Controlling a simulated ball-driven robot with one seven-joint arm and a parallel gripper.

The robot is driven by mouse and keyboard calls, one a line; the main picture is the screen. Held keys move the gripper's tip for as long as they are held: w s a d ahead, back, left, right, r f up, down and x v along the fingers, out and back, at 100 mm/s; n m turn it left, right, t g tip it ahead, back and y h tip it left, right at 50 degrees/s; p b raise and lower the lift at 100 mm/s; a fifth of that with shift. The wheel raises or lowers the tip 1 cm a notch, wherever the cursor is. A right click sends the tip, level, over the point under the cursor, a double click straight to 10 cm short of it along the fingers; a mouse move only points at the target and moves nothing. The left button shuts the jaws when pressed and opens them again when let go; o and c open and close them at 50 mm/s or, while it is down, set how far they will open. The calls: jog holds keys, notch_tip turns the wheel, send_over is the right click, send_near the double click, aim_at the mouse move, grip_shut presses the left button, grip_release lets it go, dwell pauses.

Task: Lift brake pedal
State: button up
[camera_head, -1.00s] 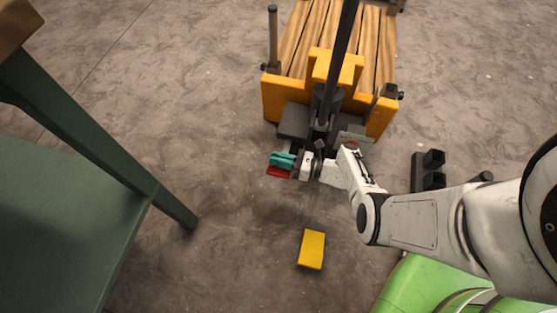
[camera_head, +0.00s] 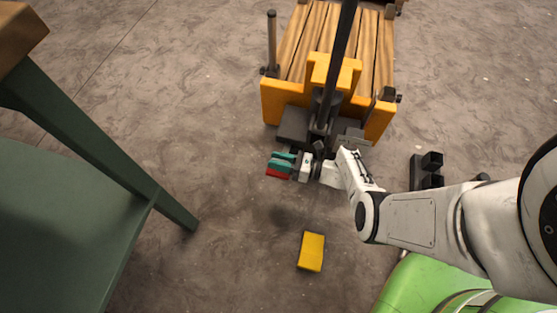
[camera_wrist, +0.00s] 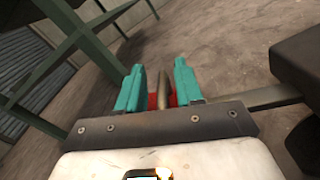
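A small red piece (camera_head: 277,173), which looks like the pedal pad, shows at my gripper (camera_head: 284,162), low in front of the yellow cart (camera_head: 290,105). In the wrist view, red (camera_wrist: 172,100) shows between and behind the two teal fingers of my gripper (camera_wrist: 158,85). The fingers stand apart with a gap between them. A grey bar (camera_wrist: 265,97) runs from the right behind the gripper. Whether the fingers touch the red piece cannot be told. The gripper hides much of it.
A yellow block (camera_head: 311,251) lies on the floor below the gripper. A green table (camera_head: 60,235) stands at the left. The cart's black handle (camera_head: 340,55) rises above the gripper. A black part (camera_head: 430,160) sits at the right. Floor between table and cart is clear.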

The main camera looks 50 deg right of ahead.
jog(key=shift+d, duration=0.1)
jog(key=shift+s+d, duration=0.15)
jog(key=shift+s, duration=0.15)
jog(key=v, duration=1)
